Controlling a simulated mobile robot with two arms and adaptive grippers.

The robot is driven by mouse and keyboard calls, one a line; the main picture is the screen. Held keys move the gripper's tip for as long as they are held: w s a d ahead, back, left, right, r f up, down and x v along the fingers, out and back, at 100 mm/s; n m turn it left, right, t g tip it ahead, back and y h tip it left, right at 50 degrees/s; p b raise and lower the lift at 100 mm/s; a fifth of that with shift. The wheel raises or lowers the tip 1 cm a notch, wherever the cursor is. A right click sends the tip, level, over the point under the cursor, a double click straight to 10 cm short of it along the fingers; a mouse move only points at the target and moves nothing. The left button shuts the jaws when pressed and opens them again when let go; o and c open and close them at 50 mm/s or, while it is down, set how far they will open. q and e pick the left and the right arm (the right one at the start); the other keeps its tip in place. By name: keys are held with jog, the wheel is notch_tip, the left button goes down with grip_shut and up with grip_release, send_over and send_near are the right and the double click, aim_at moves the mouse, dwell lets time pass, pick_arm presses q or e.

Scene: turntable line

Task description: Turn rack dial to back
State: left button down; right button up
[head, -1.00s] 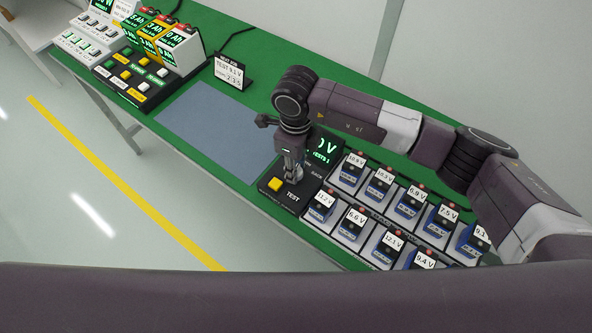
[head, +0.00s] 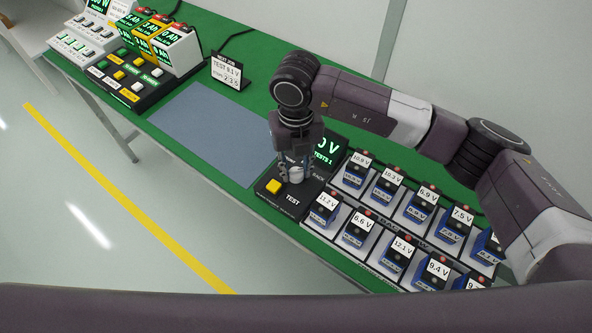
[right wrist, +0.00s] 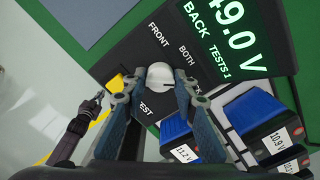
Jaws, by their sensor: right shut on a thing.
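The rack dial (right wrist: 160,76) is a pale round knob on the black test panel (right wrist: 115,72), among the words FRONT, BOTH and BACK. My right gripper (right wrist: 157,90) is shut on the dial, one finger on either side, pointing down at it. In the head view the right gripper (head: 296,174) partly hides the dial and its labels. The dial's pointer direction is not clear. The green display (right wrist: 228,38) beside it reads 49.0 V and TESTS 1. What looks like my left gripper (right wrist: 95,103) is small at the left of the right wrist view; its opening is unclear.
A yellow TEST button (head: 273,187) sits beside the dial. Rows of blue batteries (head: 355,233) with voltage cards stand to the right. A grey-blue mat (head: 212,133) is clear. A TEST 9.1 V card (head: 228,71) stands behind it.

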aim_at(296, 170)
jog(key=shift+w+r+m+b, duration=0.1)
jog(key=shift+m+b, duration=0.3)
jog(key=shift+m, duration=0.6)
jog(key=o, duration=1.2)
jog(key=shift+c, duration=0.2)
jog(key=shift+r, duration=0.1)
notch_tip(296, 170, up, 12)
